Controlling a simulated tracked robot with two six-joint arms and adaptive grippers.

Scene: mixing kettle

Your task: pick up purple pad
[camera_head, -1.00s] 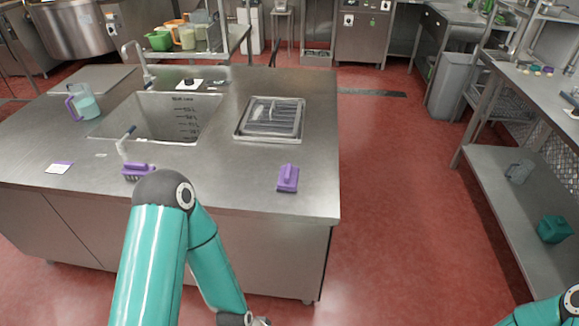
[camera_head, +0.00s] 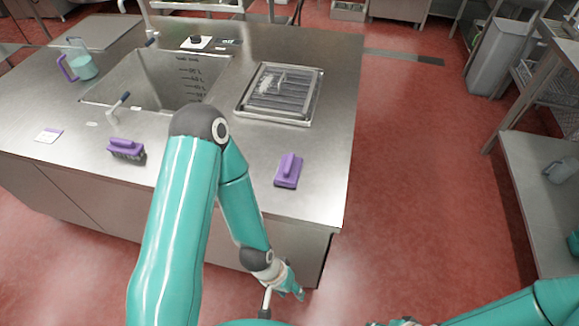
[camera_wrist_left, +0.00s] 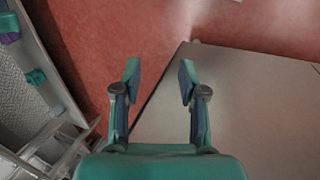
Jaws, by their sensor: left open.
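The purple pad (camera_head: 288,171) with a raised handle lies on the steel counter, right of the sink and near the front edge in the head view. A second purple tool, a brush with dark bristles (camera_head: 125,149), lies further left. My left gripper (camera_head: 290,284) is in front of the counter's front face, below the pad in the picture and apart from it. In the left wrist view, its two fingers (camera_wrist_left: 160,78) are spread with nothing between them. The pad does not show in that view. My right arm enters at the lower right; its gripper is not clearly visible.
The steel counter (camera_head: 225,170) carries a sink (camera_head: 170,75), a lidded tray (camera_head: 280,93), a jug with a purple handle (camera_head: 82,65) and a small card (camera_head: 48,135). Bare counter surrounds the pad. Red floor (camera_head: 420,180) is free to the right; a steel shelf (camera_head: 545,200) stands beyond.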

